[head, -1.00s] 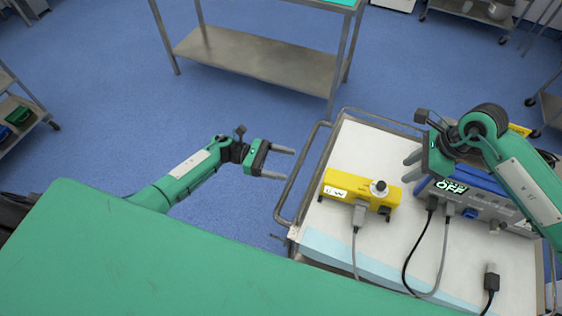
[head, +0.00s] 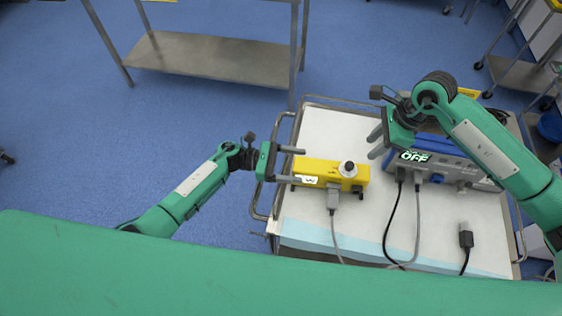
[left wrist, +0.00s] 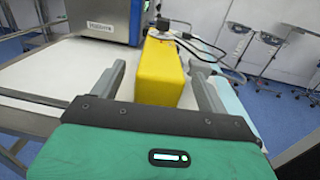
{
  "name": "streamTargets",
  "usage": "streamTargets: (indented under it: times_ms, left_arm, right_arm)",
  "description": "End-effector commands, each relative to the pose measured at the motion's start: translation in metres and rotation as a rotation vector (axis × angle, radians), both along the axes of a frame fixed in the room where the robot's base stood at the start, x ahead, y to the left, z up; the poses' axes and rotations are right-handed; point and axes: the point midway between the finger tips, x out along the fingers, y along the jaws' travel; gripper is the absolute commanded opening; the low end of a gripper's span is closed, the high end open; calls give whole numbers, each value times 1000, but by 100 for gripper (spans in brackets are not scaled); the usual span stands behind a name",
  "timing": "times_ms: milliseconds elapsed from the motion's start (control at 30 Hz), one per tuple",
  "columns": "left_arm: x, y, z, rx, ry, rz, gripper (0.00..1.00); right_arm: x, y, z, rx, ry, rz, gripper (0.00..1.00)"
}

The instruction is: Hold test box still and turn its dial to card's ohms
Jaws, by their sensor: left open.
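The yellow test box (head: 325,172) lies on the trolley top. My left gripper (head: 301,166) is open with a finger either side of the box's left end. In the left wrist view the box (left wrist: 160,72) stands between the fingers, with gaps visible. My right gripper (head: 373,144) is open and empty, up and right of the dial. I cannot make out a card.
A blue-grey device (head: 450,167) with an OFF display stands right of the box. A grey plug (head: 333,197) and cable run from the box's front. A loose black plug (head: 466,238) lies at right.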

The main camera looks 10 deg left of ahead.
Motion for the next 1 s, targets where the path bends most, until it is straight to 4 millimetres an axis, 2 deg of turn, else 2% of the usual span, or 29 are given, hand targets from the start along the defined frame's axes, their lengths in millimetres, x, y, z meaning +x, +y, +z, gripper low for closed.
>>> streamTargets:
  times_ms: [367,633,667,800,867,1000]
  left_arm:
    - [0,-6,0,0,1,0,76]
    - [0,-6,0,0,1,0,23]
    - [0,-5,0,0,1,0,49]
    - [0,-5,0,0,1,0,21]
    - [0,-5,0,0,1,0,18]
    - [0,-5,0,0,1,0,18]
  right_arm:
    - [0,0,0,0,0,0,36]
    - [0,0,0,0,0,0,36]
    - [0,0,0,0,0,0,36]
    - [0,0,0,0,0,0,36]
    - [0,0,0,0,0,0,44]
    - [0,0,0,0,0,0,72]
